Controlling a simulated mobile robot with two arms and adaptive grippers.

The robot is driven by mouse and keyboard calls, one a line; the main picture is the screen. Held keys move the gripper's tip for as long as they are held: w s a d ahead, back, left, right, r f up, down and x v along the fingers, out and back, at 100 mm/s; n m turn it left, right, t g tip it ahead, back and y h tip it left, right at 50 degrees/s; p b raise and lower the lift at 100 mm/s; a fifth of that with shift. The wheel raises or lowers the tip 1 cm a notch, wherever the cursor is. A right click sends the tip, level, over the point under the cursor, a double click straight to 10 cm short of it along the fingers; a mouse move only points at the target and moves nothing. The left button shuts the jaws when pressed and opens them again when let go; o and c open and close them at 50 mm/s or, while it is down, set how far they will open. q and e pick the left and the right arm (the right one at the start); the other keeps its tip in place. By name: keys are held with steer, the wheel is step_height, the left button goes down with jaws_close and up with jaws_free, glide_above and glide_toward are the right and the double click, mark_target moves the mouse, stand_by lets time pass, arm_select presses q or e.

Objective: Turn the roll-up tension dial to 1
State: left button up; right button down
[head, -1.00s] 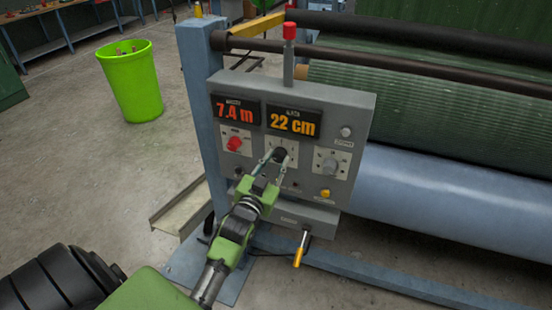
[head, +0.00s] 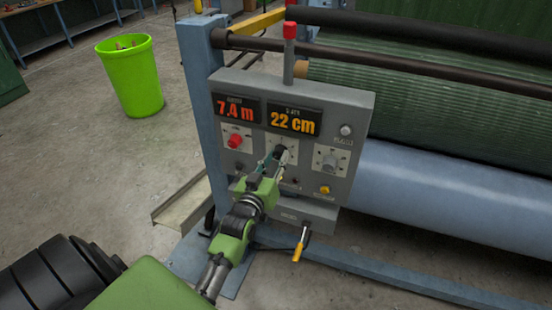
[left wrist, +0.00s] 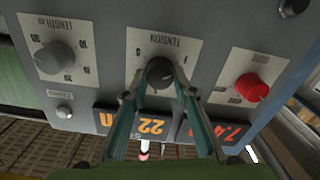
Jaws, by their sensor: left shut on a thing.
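The tension dial is a small black knob (left wrist: 160,72) on a pale plate (left wrist: 165,45) lettered TENSION, which appears upside down in the left wrist view. It is the middle control of the grey control panel (head: 352,112) in the head view. My left gripper (head: 279,154) reaches up to it from below. In the left wrist view its two green fingers (left wrist: 160,84) are shut on the dial, one on each side. The fingers partly cover the knob, and I cannot read which number it points to. My right gripper is not in view.
A red knob (head: 235,141) sits left of the tension dial and a grey length dial (head: 330,160) right of it. Displays above read 7.4 m (head: 236,108) and 22 cm (head: 293,120). A yellow-handled lever (head: 299,250) hangs below. A green bin (head: 131,76) stands at left.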

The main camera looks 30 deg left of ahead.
arm_select(q)
steer(key=shift+f, duration=0.15)
steer(key=o, duration=1.1)
steer(key=v, duration=1.2)
